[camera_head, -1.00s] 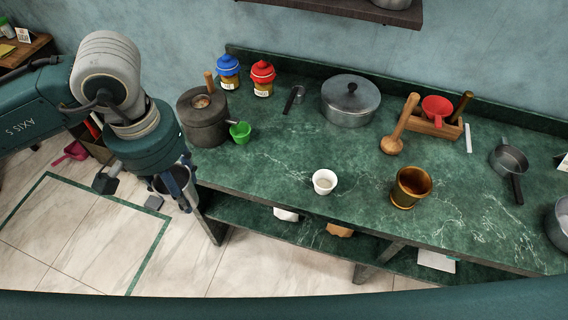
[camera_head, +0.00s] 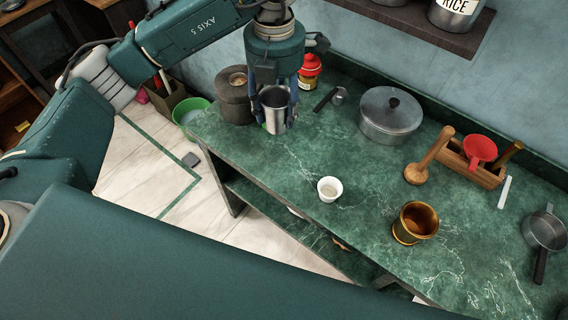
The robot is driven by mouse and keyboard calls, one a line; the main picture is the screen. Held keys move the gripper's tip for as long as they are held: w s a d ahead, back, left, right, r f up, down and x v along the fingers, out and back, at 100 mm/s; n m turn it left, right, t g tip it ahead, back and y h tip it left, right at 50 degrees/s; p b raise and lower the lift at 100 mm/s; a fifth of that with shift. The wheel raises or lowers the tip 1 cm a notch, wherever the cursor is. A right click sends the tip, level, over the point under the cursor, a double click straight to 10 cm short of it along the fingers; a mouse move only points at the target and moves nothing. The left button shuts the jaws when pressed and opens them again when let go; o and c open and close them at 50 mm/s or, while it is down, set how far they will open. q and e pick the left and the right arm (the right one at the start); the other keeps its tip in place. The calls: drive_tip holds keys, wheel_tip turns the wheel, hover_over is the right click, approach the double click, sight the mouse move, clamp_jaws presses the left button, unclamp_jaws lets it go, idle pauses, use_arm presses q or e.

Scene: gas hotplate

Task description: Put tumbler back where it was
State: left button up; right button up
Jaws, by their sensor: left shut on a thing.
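A steel tumbler (camera_head: 275,112) is held upright by my left gripper (camera_head: 276,103), whose fingers are shut around its sides. The tumbler is over or at the left end of the green marble counter (camera_head: 290,160), in front of the dark round stone grinder. I cannot tell whether its base touches the counter. My right gripper is not in view.
The stone grinder (camera_head: 236,99) stands just left of the tumbler. Clear counter lies between tumbler and cup.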

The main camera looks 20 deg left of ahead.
use_arm(q)
drive_tip(key=n, duration=0.1)
drive_tip(key=w+n, duration=0.1)
drive_tip(key=n, duration=0.1)
drive_tip(key=d+n, duration=0.1)
drive_tip(key=n, duration=0.1)
drive_tip(key=shift+w, duration=0.2)
drive_tip(key=n, duration=0.4)
drive_tip(key=shift+w, duration=0.35)
drive_tip(key=shift+n, duration=0.4)
wheel_tip(320, 180, down, 19)
drive_tip(key=p, duration=0.4)
drive_tip(key=shift+f, duration=0.5)
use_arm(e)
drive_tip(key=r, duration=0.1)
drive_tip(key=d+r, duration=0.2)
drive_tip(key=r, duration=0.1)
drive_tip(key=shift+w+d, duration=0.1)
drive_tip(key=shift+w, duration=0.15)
